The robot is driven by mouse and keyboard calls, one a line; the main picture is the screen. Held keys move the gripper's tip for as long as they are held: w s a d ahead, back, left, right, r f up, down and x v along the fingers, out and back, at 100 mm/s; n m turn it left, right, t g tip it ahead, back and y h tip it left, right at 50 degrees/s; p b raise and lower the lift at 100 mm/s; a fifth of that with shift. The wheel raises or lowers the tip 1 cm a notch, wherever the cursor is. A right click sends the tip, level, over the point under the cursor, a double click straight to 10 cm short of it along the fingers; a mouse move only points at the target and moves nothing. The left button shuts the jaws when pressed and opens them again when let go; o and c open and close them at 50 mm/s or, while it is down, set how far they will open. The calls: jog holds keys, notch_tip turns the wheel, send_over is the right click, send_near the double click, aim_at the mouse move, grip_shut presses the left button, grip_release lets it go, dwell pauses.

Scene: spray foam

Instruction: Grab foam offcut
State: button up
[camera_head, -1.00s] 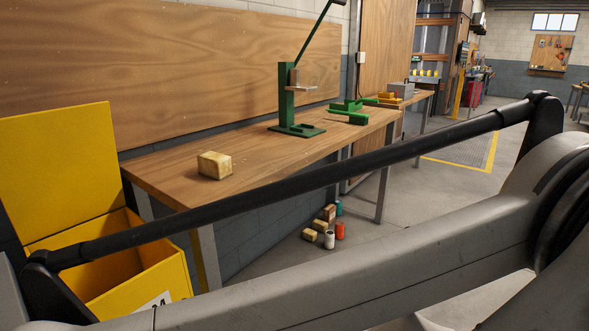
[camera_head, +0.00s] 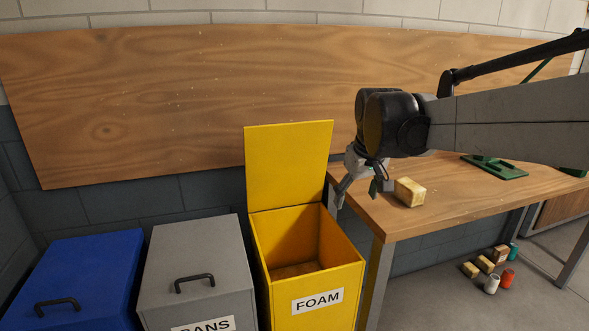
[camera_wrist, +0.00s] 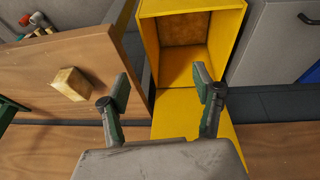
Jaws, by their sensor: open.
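A yellowish foam offcut (camera_head: 410,192) sits on the left end of the wooden workbench (camera_head: 450,211). It also shows in the wrist view (camera_wrist: 70,84), on the bench left of my fingers. More foam blocks (camera_head: 485,263) lie on the floor under the bench, beside several cans. My gripper (camera_head: 358,187) hangs over the bench's left end, left of the offcut. In the wrist view my gripper (camera_wrist: 161,92) is open, with nothing between its fingers.
A yellow bin marked FOAM (camera_head: 353,273) stands left of the bench with its lid up. A grey bin (camera_head: 203,262) and a blue bin (camera_head: 88,274) are shut. A green press base (camera_head: 494,167) stands farther right on the bench.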

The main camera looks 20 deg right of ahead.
jog(key=w+d+r+g+p, duration=0.1)
jog(key=w+d+r+p, duration=0.35)
jog(key=w+d, duration=0.2)
jog(key=g+y+p, duration=0.1)
jog(key=g+p, duration=0.2)
jog(key=p, duration=0.9)
send_over(410, 185)
notch_tip(410, 185, down, 2)
notch_tip(410, 185, down, 8)
jog(key=shift+s+d+f, duration=0.1)
jog(key=shift+f, duration=2.8)
jog(key=c, duration=1)
jog(key=shift+r, duration=0.1)
